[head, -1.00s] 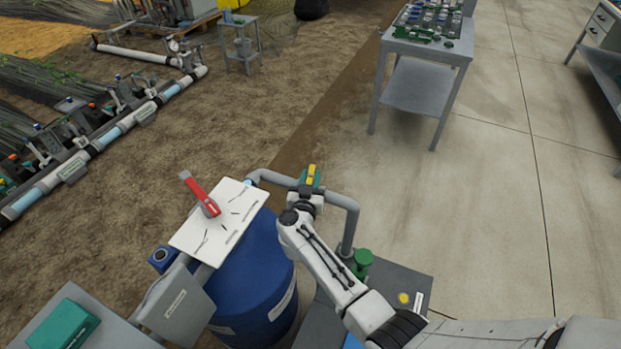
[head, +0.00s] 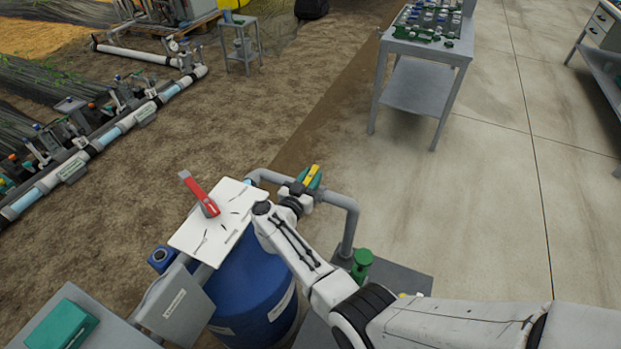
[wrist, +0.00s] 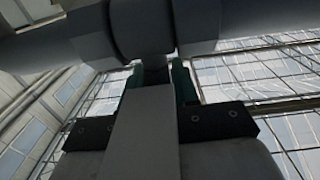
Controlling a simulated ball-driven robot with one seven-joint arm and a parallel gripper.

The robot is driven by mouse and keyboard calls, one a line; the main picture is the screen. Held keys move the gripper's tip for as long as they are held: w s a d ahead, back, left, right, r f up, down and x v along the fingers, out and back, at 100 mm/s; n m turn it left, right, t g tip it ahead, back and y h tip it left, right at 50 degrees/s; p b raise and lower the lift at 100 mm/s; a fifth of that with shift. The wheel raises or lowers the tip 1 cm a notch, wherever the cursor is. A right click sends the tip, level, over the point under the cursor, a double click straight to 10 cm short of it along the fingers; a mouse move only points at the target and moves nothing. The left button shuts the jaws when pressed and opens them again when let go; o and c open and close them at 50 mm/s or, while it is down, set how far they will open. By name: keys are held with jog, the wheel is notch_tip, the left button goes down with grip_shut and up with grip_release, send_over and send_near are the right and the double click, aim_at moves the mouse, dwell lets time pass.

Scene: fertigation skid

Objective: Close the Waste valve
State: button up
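A yellow valve handle (head: 311,175) sits on the grey pipe (head: 335,198) beside the blue barrel. Any name on this valve is not readable, so I cannot tell from lettering that it is Waste. My gripper (head: 309,178) is at this handle, its green fingers showing close along both sides of the yellow. In the wrist view, the green fingers (wrist: 160,80) reach up beneath a thick grey pipe (wrist: 145,28), with a dark part between them. The yellow is hidden there. The handle lies slanted, its far end toward the right.
A white panel (head: 228,222) with a red lever (head: 201,195) lies above the blue barrel (head: 258,283), left of my arm. A green capped fitting (head: 362,262) stands right of my arm. A grey table (head: 418,85) stands farther back, with bare floor before it.

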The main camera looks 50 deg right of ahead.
jog(key=shift+o, duration=1.2)
jog(key=shift+a, duration=0.1)
jog(key=p+v, duration=0.1)
jog(key=v, duration=0.9)
jog(key=shift+s+a, duration=0.15)
jog(key=shift+a, duration=0.15)
jog(key=shift+r, duration=0.1)
